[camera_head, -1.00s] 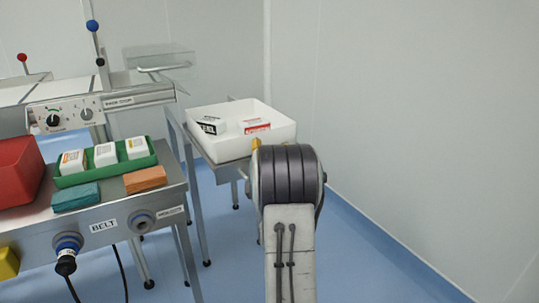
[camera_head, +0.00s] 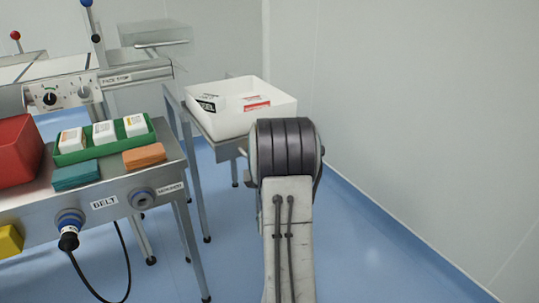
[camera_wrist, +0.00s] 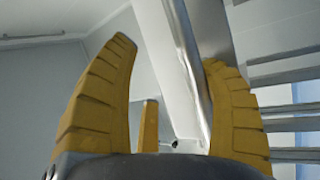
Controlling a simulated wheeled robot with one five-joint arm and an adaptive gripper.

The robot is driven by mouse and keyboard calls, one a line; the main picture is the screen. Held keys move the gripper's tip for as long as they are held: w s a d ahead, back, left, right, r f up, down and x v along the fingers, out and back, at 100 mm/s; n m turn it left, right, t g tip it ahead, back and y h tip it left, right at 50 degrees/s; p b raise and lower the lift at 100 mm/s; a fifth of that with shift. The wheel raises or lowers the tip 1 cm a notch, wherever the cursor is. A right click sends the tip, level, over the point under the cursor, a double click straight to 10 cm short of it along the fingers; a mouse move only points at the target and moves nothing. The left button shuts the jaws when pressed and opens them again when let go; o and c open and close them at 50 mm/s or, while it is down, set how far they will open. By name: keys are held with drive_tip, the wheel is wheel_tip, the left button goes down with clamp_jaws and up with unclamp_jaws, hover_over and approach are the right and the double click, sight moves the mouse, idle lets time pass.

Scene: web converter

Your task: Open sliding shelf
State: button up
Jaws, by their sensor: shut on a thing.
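In the head view, a metal stand with a shelf top (camera_head: 229,150) carries a white bin to the right of the work table. My gripper is hidden there behind the dark round joint of my arm, in front of the stand's right part. In the wrist view, my gripper (camera_wrist: 174,60) has yellow ridged fingers on either side of a slanting shiny metal bar (camera_wrist: 172,50). The right finger touches or overlaps the bar; a gap shows beside the left finger. I cannot tell which part of the stand the bar is.
The work table (camera_head: 170,179) at left carries a green tray (camera_head: 138,144), a red bin (camera_head: 15,150) and coloured blocks. A pale wall (camera_head: 420,120) stands at right. Blue floor (camera_head: 380,265) is free before it.

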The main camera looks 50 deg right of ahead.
drive_tip(key=shift+v, duration=2.6)
drive_tip(key=shift+f, duration=0.2)
